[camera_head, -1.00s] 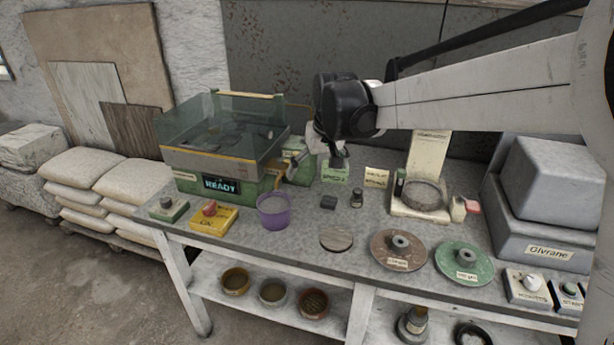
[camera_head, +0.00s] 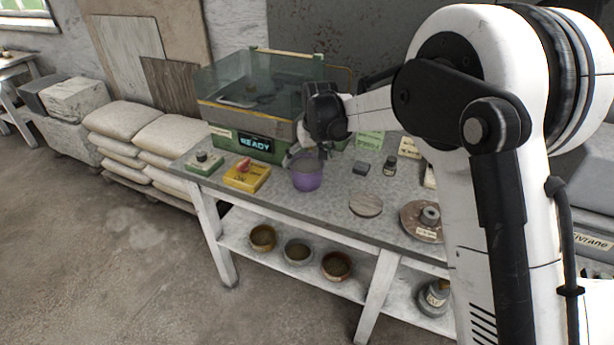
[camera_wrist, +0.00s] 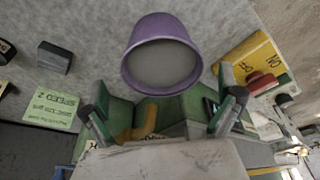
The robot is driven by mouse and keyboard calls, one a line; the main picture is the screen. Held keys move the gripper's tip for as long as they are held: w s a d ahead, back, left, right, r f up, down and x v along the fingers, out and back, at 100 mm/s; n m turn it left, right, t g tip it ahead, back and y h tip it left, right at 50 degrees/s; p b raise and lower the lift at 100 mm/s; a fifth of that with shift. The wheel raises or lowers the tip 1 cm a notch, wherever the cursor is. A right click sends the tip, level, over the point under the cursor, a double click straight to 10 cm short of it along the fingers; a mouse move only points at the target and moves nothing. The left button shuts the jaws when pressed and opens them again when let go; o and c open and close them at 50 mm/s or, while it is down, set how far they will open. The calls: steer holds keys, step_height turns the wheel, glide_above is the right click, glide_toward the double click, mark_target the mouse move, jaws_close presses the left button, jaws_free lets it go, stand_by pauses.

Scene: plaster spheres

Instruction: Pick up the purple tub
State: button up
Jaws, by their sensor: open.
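The purple tub (camera_head: 307,178) stands upright on the grey workbench, in front of the green machine with the READY display. In the wrist view the purple tub (camera_wrist: 161,54) is at upper middle, and its pale grey inside shows. My gripper (camera_head: 304,157) is just above and behind the tub in the head view, partly hidden by its own wrist. In the wrist view my gripper (camera_wrist: 165,105) is open, its two fingers spread wide below the tub in the picture. Nothing is between the fingertips, and the tub looks apart from them.
The green machine (camera_head: 255,143) is close behind. A small dark block (camera_head: 361,168) and a round disc (camera_head: 366,205) lie to the right.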

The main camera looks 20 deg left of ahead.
mark_target(306, 169)
steer(key=shift+x, duration=3.1)
steer(key=shift+a, duration=0.1)
steer(key=shift+c, duration=0.5)
steer(key=shift+r, duration=0.1)
steer(key=c, duration=1.5)
